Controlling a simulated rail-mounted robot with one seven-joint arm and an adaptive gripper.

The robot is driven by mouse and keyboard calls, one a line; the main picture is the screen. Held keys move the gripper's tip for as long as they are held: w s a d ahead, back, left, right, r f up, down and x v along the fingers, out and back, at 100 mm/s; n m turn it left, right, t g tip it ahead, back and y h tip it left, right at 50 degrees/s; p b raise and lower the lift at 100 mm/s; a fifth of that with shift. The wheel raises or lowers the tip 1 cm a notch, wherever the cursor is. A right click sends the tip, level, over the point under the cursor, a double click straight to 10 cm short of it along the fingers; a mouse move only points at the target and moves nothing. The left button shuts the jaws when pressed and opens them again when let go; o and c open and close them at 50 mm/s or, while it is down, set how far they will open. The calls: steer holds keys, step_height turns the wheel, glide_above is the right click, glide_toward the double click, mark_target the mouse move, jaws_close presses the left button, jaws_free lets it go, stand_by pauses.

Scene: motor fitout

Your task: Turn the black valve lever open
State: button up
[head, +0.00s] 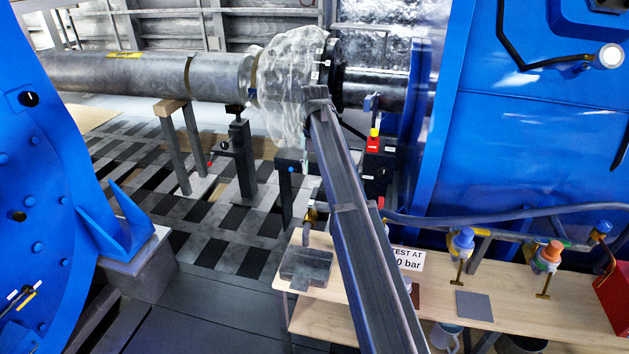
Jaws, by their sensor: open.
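I cannot single out the black valve lever with certainty. A small brass valve (311,214) stands at the left end of the bench, and a short dark grey part hangs below it. It is too small to tell whether this is the lever or how it is turned. Two more brass valve fittings, one with a blue top (463,241) and one with an orange top (549,252), sit along the pipe at the right. My gripper does not show in this view, so its place relative to the valves cannot be told.
A long dark beam (352,210) crosses the middle and hides part of the wooden bench (338,295). A grey block (306,266) lies on the bench. A red box (613,290) stands far right. Large blue housings (540,130) flank both sides. Slatted floor lies open at left.

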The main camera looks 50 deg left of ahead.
steer(key=shift+r, duration=2.15)
